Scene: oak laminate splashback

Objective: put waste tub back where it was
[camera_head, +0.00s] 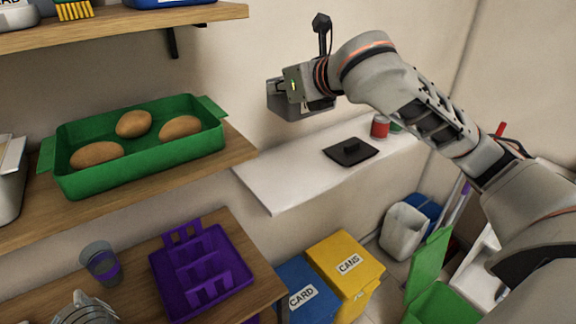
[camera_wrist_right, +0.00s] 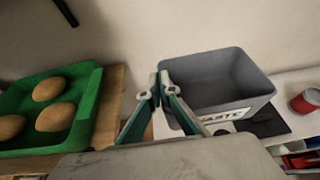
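The waste tub is a grey open box with a white label reading "WASTE"; it shows in the right wrist view (camera_wrist_right: 215,85) and partly in the head view (camera_head: 303,108). My right gripper (camera_wrist_right: 163,80) is shut on a wall of the tub at its near left corner and holds it in the air, roughly upright. In the head view the tub hangs behind the wrist, above and left of the black mat (camera_head: 362,155) on the white shelf. A grey metallic part at the bottom left edge looks like my left gripper (camera_head: 86,308); its fingers are not clear.
A red can (camera_head: 380,126) stands on the white shelf (camera_head: 285,180) beside the mat. A green tray (camera_head: 135,178) with brown loaves sits on the wooden shelf to the left. A purple rack (camera_head: 205,270) and a cup (camera_head: 100,262) stand below. Bins marked CANS (camera_head: 345,262) and CARD (camera_head: 303,295) stand underneath.

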